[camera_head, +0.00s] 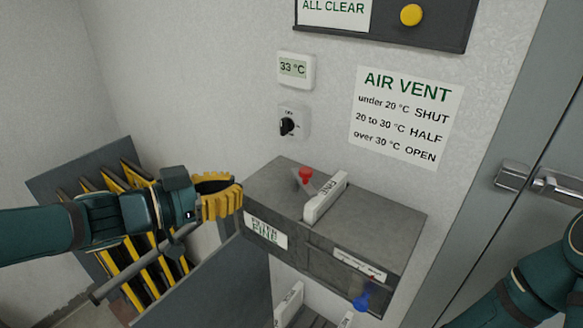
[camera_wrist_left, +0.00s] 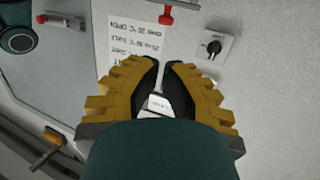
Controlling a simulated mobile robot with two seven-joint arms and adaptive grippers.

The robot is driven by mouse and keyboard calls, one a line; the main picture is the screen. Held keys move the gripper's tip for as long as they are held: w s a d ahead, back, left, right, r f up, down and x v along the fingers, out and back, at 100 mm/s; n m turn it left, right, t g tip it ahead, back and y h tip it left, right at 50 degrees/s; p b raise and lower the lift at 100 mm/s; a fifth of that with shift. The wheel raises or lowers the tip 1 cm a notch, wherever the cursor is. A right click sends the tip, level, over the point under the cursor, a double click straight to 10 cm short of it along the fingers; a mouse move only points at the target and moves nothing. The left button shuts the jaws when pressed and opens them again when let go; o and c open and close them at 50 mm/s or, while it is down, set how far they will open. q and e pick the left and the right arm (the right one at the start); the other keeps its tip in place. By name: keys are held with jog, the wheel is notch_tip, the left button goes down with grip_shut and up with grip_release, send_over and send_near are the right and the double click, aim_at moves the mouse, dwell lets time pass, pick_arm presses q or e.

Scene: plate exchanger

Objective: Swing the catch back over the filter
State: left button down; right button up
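The catch (camera_head: 299,183) is a small grey lever with a red knob (camera_head: 305,174). It lies to the left of the filter, not across it. My left gripper (camera_head: 238,193) has yellow ribbed fingers and is beside the box's left end, apart from the catch. In the left wrist view its fingertips (camera_wrist_left: 161,66) are apart, with a gap between them. My right arm shows at lower right; its gripper is out of view.
A panel (camera_head: 213,285) stands below the left gripper, and a rack with yellow bars (camera_head: 130,240) is at left. A blue knob (camera_head: 362,300) juts from the box's front. A rotary switch (camera_head: 290,122) is above the box. A door handle (camera_head: 545,182) is at right.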

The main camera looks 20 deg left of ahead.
aim_at(310, 172)
pick_arm(q)
jog(key=b+x, duration=0.3)
jog(key=x, duration=1)
jog(key=shift+w+d+b, duration=0.25)
jog(key=shift+w+b, duration=0.05)
